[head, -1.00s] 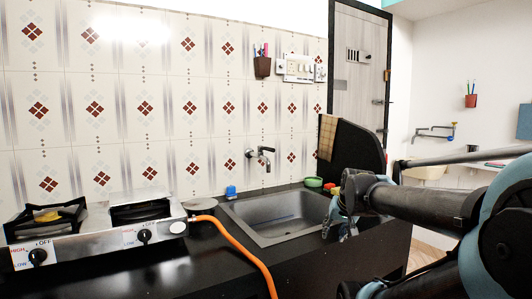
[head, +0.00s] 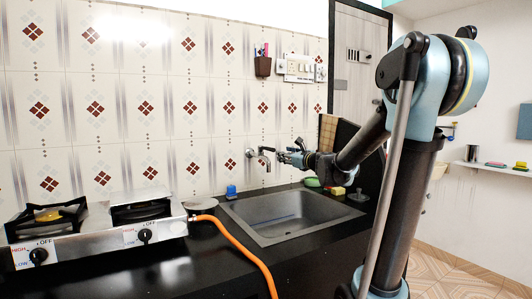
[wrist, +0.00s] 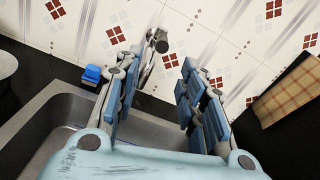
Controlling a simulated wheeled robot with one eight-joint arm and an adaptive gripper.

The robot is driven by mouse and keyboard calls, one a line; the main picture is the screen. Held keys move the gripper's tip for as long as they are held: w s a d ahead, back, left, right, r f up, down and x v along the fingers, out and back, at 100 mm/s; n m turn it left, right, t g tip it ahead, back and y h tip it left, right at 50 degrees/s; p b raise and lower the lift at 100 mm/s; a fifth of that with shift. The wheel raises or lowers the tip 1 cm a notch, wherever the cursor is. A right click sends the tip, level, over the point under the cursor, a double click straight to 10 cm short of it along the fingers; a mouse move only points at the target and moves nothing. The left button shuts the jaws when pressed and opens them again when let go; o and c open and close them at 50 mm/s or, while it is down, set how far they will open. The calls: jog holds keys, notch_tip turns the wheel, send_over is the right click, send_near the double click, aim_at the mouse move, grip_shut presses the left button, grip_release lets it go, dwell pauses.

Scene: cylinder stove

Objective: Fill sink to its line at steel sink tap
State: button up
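The steel sink (head: 310,208) is set into the black counter, with a thin blue line (head: 280,218) on its inner wall. I see no clear water in it. The steel tap (head: 262,153) is on the tiled wall above the sink's back left. My gripper (head: 284,156) is just right of the tap at about its height. In the wrist view the tap (wrist: 154,42) shows ahead, close to the left finger and partly hidden by it. My gripper (wrist: 160,85) has its two padded fingers spread with nothing held between them. Contact with the tap cannot be told.
A stove (head: 95,232) with an orange hose (head: 235,235) stands left of the sink. A blue item (head: 231,191) sits at the sink's back left corner. A green bowl (head: 312,182) and a yellow sponge (head: 338,191) lie at the back right. A checked cloth (head: 326,140) hangs behind.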

aim_at(266, 149)
jog(key=shift+m, duration=0.3)
jog(key=x, duration=1.7)
jog(key=shift+w+a+r, duration=0.15)
jog(key=shift+w, duration=0.1)
grip_shut()
jog(key=shift+a, duration=0.1)
